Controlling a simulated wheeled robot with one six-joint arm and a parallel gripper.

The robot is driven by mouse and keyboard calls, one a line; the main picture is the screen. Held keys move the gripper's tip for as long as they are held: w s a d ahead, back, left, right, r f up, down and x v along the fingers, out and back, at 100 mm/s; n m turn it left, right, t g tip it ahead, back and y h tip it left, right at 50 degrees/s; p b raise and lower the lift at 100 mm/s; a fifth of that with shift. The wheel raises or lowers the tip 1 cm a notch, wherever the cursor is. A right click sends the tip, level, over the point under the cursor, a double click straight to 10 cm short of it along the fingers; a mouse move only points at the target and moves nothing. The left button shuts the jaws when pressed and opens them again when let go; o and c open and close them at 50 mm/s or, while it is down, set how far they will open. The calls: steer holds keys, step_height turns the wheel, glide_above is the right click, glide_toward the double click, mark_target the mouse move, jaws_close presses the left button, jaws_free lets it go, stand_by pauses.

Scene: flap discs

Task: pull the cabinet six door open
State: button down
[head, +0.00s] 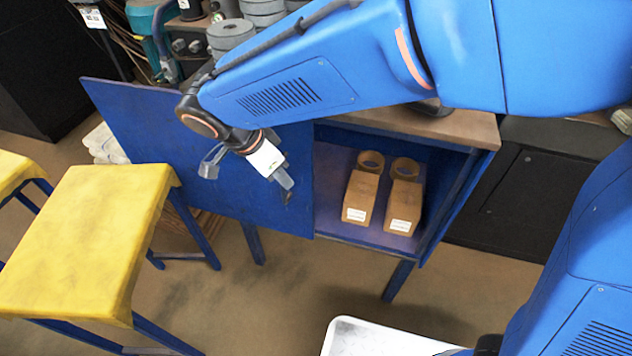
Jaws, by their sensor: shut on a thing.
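The blue cabinet door (150,140) stands open, leaving the right part of the cabinet (335,190) uncovered. A small dark handle (288,199) shows near the door's right edge. My gripper (284,186) reaches down from the upper right and is shut on the handle; the fingertips partly hide it. Two brown cardboard boxes (361,195) with white labels stand on the cabinet floor, with round openings or rolls behind them. My blue arm hides part of the cabinet top and upper front.
Yellow-topped stools (85,240) with blue legs stand at the left, close to the door. A white tray (370,340) is at the bottom centre. Grey discs (230,35) are stacked at the back. Bare floor (260,305) lies in front of the cabinet.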

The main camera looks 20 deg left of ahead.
steer(key=shift+a, duration=2.65)
steer(key=c, duration=2.2)
jaws_free()
steer(key=shift+o, duration=0.4)
steer(key=v, duration=1.7)
steer(key=shift+r, duration=0.25)
steer(key=shift+s, duration=0.15)
